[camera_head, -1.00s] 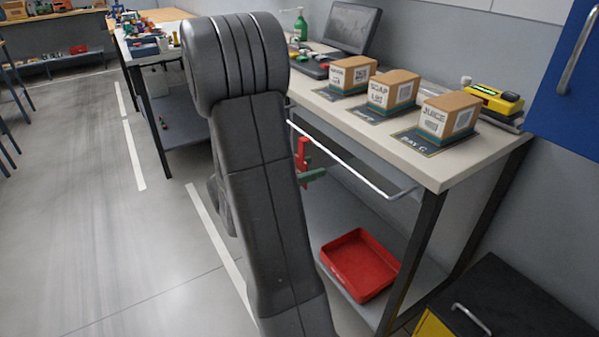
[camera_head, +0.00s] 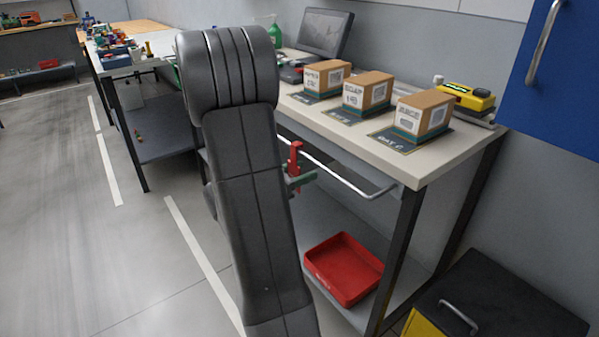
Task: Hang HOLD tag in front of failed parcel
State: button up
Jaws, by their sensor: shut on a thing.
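Three cardboard parcels stand in a row on the bench, each on a dark bay mat. A metal rail (camera_head: 345,178) runs along the bench front, below the top. A small red piece (camera_head: 294,158) with a green piece (camera_head: 303,180) shows by the rail, partly behind my arm. I cannot tell if either is the HOLD tag, or whether it touches the rail. My gripper is hidden behind my arm. No mark shows which parcel failed.
A red tray (camera_head: 343,268) lies on the lower shelf. A yellow-and-black device (camera_head: 466,97), a monitor (camera_head: 323,32) and a green bottle (camera_head: 267,28) stand on the bench. A black-topped yellow cabinet (camera_head: 490,300) is at lower right. The floor at left is clear.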

jog(key=o, duration=1.1)
jog(key=p+v, duration=0.1)
jog(key=v, duration=1.3)
jog(key=shift+p, duration=0.3)
jog(key=shift+w+d, duration=0.15)
jog(key=b+x, duration=0.1)
jog(key=x, duration=1.2)
jog(key=shift+w+d, duration=0.2)
jog(key=shift+d, duration=0.05)
jog(key=shift+s+a, duration=0.1)
